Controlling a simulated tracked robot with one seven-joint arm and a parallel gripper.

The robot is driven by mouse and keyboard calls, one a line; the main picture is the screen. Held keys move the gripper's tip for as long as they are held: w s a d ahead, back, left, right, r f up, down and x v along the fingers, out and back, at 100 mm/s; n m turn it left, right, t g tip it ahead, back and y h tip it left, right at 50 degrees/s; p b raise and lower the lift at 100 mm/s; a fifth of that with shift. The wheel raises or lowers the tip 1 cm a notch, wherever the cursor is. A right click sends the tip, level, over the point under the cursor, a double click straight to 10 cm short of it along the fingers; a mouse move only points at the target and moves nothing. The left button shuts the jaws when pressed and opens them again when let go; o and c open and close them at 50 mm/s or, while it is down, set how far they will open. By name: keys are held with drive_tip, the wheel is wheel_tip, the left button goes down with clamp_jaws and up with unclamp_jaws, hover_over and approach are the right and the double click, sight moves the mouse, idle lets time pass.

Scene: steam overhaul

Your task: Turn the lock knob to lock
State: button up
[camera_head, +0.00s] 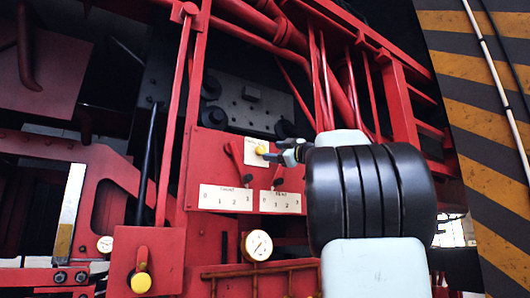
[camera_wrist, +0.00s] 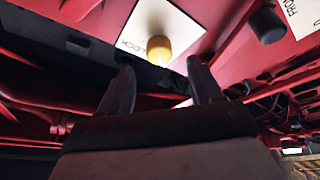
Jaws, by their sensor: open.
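The lock knob is a small yellow knob (camera_head: 262,150) on a white plate (camera_head: 249,158) on the red control panel. In the wrist view the yellow knob (camera_wrist: 159,48) stands out from the white plate (camera_wrist: 170,22), which carries partly readable lettering. My gripper (camera_head: 280,156) reaches in from the right, its dark fingers just beside the knob. In the wrist view my gripper (camera_wrist: 162,68) is open, one finger on each side of the knob's line. The knob lies at or just beyond the fingertips. I cannot tell whether either finger touches it.
Two levers, one red (camera_head: 233,155) and one to its right (camera_head: 279,177), stand close to my gripper above numbered plates (camera_head: 226,198). Red pipes (camera_head: 320,80) run behind.

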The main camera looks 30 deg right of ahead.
sight(263, 151)
drive_tip(key=shift+x, duration=2.65)
drive_tip(key=shift+f, duration=0.1)
drive_tip(key=c, duration=1.1)
